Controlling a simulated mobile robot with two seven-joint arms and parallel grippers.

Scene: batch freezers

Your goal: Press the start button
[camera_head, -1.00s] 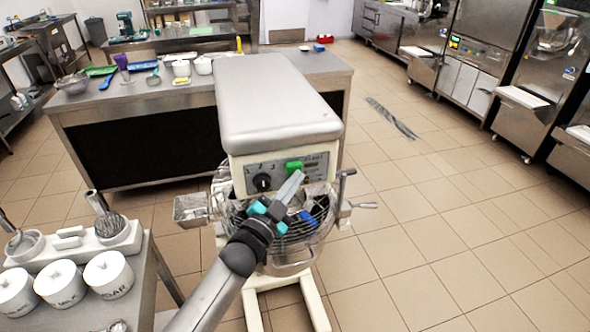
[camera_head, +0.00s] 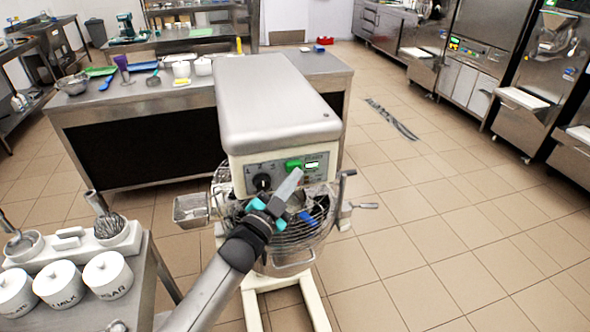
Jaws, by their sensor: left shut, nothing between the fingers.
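A large floor mixer (camera_head: 275,105) with a grey metal top stands in the middle of the view. My left gripper (camera_head: 297,173) is shut and empty. Its fingertips are just below the green button and overlap the panel in the picture; whether they touch the button I cannot tell. The wire bowl guard (camera_head: 318,225) is partly hidden behind the gripper and wrist. My right gripper is not in view.
A steel table (camera_head: 335,70) with bowls and utensils stands behind the mixer. A small table at the lower left holds white lidded jars (camera_head: 108,275) and a whisk (camera_head: 110,227). Steel machines (camera_head: 475,60) line the right side. The tiled floor (camera_head: 440,225) at right is clear.

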